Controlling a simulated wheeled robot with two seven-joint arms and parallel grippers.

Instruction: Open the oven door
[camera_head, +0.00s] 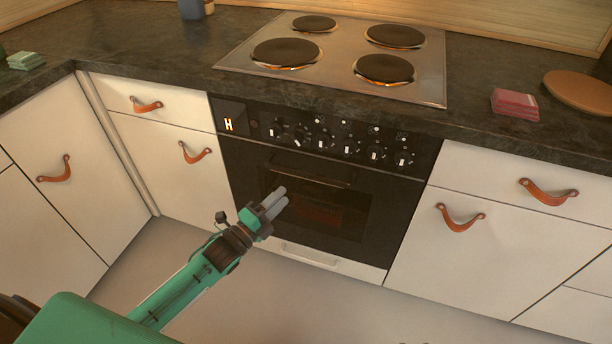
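The black oven door (235,165) is closed, flush with the white cabinet fronts. It has a dark window (330,214) and a dark bar handle (312,174) along its upper part. My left gripper (282,196) is in front of the door's left half, below the handle and apart from it. Its two pale grey fingers lie side by side with no clear gap, and nothing shows between them. The fingers overlap the left part of the window in the picture. My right gripper is not in view.
Knobs (322,140) line the panel above the door. White drawers with leather pulls (460,217) flank the oven. A hob (335,55) is set in the dark counter, with pink blocks (514,103) to its right. The floor in front is clear.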

